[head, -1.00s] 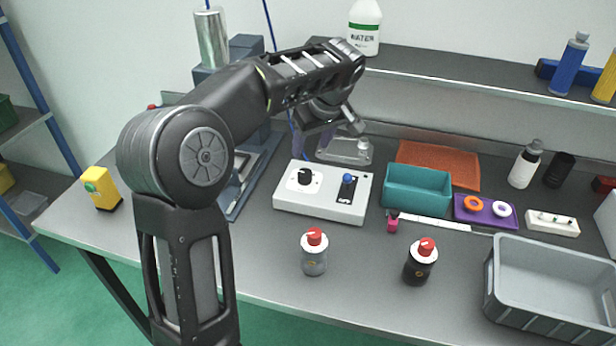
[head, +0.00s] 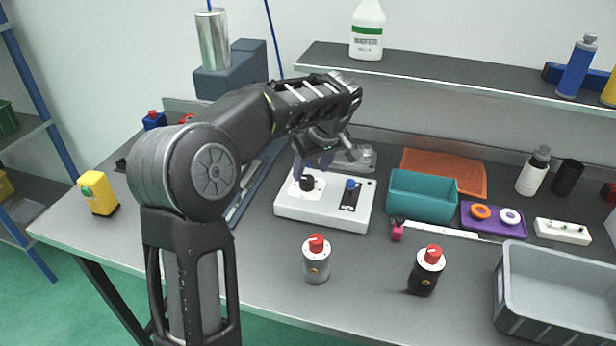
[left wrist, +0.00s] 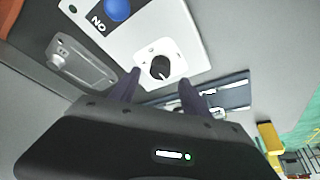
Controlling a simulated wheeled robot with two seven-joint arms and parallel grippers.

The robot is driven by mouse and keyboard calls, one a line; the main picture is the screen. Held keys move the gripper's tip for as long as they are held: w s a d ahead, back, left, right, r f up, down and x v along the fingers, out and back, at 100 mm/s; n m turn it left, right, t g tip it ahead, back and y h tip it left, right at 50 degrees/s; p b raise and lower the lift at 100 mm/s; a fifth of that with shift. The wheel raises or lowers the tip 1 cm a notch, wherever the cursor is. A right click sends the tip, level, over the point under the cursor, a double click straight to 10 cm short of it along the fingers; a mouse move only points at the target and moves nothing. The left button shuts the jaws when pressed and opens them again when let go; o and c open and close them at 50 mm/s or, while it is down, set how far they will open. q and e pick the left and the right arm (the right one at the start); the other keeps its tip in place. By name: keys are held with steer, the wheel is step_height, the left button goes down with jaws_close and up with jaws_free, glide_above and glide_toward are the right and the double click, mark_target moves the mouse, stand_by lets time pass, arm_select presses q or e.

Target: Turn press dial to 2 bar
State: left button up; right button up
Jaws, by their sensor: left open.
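The press dial (head: 307,183) is a black round knob on a white plate, on the left part of a light grey control box (head: 290,208). A blue knob (head: 350,184) on a dark slot is to its right. In the left wrist view the dial (left wrist: 160,68) shows a white pointer mark; its scale is too small to read. My left gripper (head: 313,165) is above and just behind the dial in the head view. Its two fingers (left wrist: 158,88) are spread and empty, pointing toward the dial, apart from it as far as I can tell. My right gripper is not in view.
A teal bin (head: 421,197) stands right of the box. Two red-capped bottles (head: 316,262) (head: 427,272) stand in front. A grey crate (head: 556,296) is at the right edge, a yellow device (head: 98,193) at the left. A shelf (head: 440,72) runs behind.

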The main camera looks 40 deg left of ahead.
mark_target(307, 179)
arm_select(q)
steer(key=x, duration=0.5)
steer(key=shift+r, duration=0.1)
steer(key=shift+c, duration=0.2)
jaws_close()
